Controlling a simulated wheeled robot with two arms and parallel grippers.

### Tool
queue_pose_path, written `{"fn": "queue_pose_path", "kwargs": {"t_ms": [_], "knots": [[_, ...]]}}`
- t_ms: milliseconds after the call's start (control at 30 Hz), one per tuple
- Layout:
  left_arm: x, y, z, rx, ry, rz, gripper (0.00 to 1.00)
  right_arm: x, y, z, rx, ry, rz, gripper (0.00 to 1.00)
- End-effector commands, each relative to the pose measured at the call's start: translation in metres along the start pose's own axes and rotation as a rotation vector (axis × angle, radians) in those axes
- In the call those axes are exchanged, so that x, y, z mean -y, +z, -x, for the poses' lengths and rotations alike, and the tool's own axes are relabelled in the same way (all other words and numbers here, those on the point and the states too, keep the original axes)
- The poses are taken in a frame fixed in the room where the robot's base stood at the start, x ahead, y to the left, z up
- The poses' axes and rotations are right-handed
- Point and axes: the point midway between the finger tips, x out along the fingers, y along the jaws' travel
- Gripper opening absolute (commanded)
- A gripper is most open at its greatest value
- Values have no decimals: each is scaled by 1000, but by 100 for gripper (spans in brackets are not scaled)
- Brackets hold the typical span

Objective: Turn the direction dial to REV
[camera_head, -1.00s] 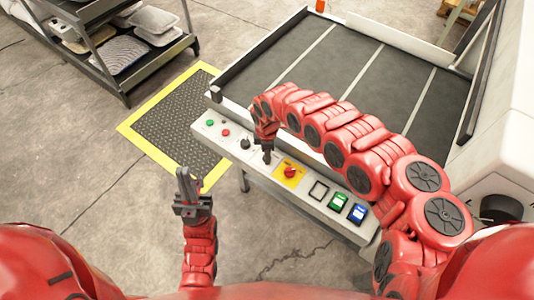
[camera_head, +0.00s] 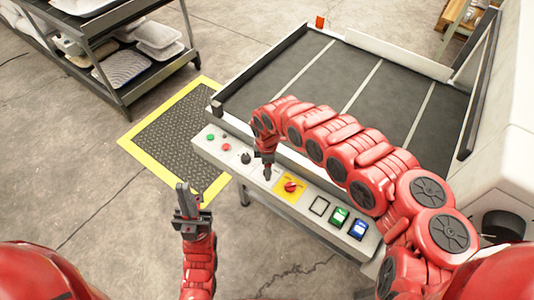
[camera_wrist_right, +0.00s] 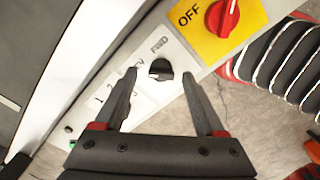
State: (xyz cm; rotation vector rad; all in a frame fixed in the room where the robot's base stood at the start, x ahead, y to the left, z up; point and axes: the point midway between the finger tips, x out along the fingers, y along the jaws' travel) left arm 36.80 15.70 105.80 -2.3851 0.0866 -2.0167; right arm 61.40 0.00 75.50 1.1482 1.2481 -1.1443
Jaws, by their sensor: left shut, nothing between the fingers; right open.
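The direction dial (camera_wrist_right: 160,70) is a small black knob beside the printed word FWD in the right wrist view. Its exact setting is too small to read. My right gripper (camera_wrist_right: 159,76) is open, with one finger on each side of the dial in that view; I cannot tell whether they touch it. In the head view, my right gripper (camera_head: 267,174) points down at the control panel (camera_head: 228,158) and hides the dial. My left gripper (camera_head: 181,192) is shut and empty, pointing up in front of the panel, apart from it.
A red rotary switch (camera_head: 291,186) on a yellow OFF plate sits close to the right gripper. Another black knob (camera_head: 246,158), a green button (camera_head: 211,137) and a red button (camera_head: 226,147) lie left. Lit switches (camera_head: 339,216) lie right. A dark conveyor bed (camera_head: 330,85) stands behind.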

Motion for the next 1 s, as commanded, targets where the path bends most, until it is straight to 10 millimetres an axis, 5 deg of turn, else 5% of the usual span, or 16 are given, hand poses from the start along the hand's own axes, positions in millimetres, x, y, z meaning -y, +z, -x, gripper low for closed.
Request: {"fn": "queue_pose_path", "kwargs": {"t_ms": [467, 533, 1000], "knots": [[0, 1, 4, 0, 0, 0, 0, -1, 1, 107, 2, 5, -1, 72], [1, -2, -12, 0, 0, 0, 0, 0, 1, 127, 7, 1, 2, 72], [2, -6, -33, 0, 0, 0, 0, 0, 0, 165, 1, 1, 2, 72]]}}
